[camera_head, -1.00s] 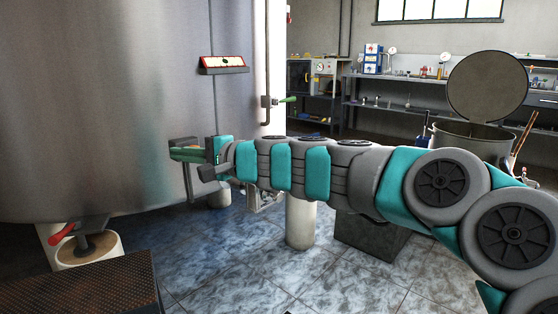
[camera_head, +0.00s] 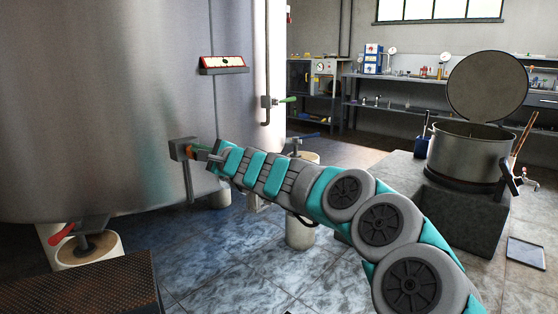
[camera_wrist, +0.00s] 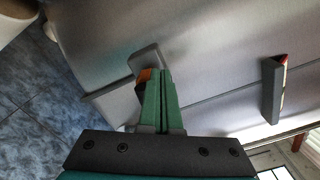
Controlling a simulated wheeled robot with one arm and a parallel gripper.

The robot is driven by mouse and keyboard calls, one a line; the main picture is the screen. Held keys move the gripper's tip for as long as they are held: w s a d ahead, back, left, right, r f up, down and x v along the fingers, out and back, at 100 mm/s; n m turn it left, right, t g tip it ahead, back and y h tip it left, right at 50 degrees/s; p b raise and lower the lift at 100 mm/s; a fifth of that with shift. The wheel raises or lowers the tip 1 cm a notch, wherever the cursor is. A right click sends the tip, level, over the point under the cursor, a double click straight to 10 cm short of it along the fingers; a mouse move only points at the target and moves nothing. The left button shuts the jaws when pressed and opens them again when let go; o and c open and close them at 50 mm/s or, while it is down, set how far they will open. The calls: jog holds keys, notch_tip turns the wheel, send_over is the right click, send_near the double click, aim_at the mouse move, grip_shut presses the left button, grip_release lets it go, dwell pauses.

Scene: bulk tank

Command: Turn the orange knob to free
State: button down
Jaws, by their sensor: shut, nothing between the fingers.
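The orange knob (camera_wrist: 145,75) shows as a small orange patch beside and partly behind my fingers in the wrist view. It sits at a grey bracket-like housing (camera_wrist: 146,57) on the tank wall. In the head view the grey housing (camera_head: 181,148) stands out from the tank, with a little orange by my fingertips. My gripper (camera_wrist: 160,75) has its green fingers together, with nothing between them. Its tips are at or very near the knob; I cannot tell whether they touch. The knob's markings and setting are hidden.
The steel tank (camera_head: 100,100) fills the left. A red-framed label plate (camera_head: 223,64) and a green-handled valve (camera_head: 287,99) are on its right side. A red lever (camera_head: 62,234) is below. A lidded pot (camera_head: 470,152) stands on a block at right.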

aim_at(192, 157)
jog(key=shift+x, duration=1.4)
jog(key=shift+w+d+f, duration=0.1)
jog(key=shift+d+f, duration=0.05)
jog(key=shift+f, duration=0.25)
jog(key=shift+s+a+f+b, duration=0.35)
jog(key=shift+f+b, duration=0.2)
jog(key=shift+b, duration=1.05)
jog(key=shift+f+b, duration=0.45)
jog(key=shift+b, duration=0.3)
jog(key=shift+s+a+b, duration=0.2)
jog(key=shift+s+b, duration=0.1)
jog(key=b+v, duration=0.2)
jog(key=v, duration=0.4)
jog(key=shift+s+a+r, duration=0.1)
jog(key=shift+a+r, duration=0.05)
